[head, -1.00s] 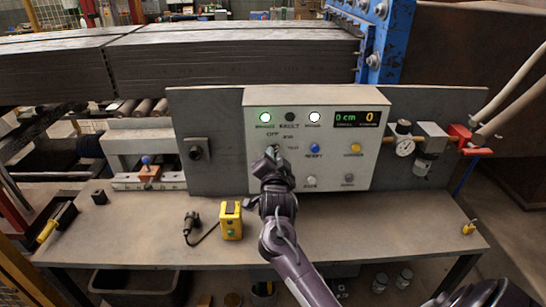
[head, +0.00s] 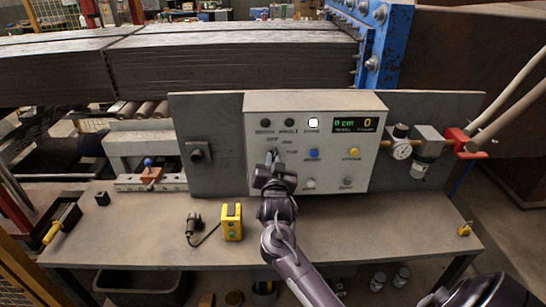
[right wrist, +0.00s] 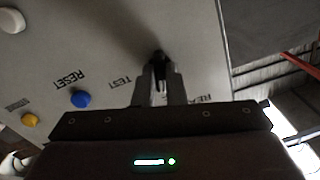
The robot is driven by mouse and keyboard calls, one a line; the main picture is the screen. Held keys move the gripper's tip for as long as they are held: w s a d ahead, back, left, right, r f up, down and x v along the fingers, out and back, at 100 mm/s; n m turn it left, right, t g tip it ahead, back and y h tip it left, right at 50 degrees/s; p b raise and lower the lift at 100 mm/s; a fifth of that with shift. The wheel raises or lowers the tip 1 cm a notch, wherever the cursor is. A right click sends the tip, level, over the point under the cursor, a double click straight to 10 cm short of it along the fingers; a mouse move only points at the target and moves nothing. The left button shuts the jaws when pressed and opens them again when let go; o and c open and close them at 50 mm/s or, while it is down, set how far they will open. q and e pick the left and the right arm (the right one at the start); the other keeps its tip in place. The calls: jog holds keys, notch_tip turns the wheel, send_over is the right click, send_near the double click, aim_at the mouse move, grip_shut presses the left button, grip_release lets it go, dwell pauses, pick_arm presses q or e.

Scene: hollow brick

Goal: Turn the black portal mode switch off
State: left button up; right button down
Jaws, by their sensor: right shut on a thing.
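The grey control box (head: 222,118) carries the portal mode switch, a small black knob, on its left part below the lamps. In the head view my right gripper (head: 271,158) reaches up to the panel and mostly hides the switch. In the right wrist view the black switch (right wrist: 159,57) sits between the tips of my right gripper (right wrist: 158,72), which is shut on it. The labels TEST and part of another word lie beside the fingers. The exact pointing of the knob cannot be told. My left gripper is not in view.
The box has a blue button (head: 314,154), a yellow button (head: 354,152), a lit white lamp (head: 313,122) and a display (head: 357,125). A yellow box (head: 232,222) stands on the bench (head: 330,230). A pressure gauge (head: 401,149) is at the right.

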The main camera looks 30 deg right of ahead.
jog(key=shift+n+p, duration=0.9)
jog(key=shift+n, duration=1.1)
jog(key=c, duration=1.5)
grip_release()
jog(key=shift+s, duration=0.1)
jog(key=b+v, duration=0.2)
jog(key=v, duration=0.5)
jog(key=shift+s+a, duration=0.2)
jog(key=shift+s, duration=0.1)
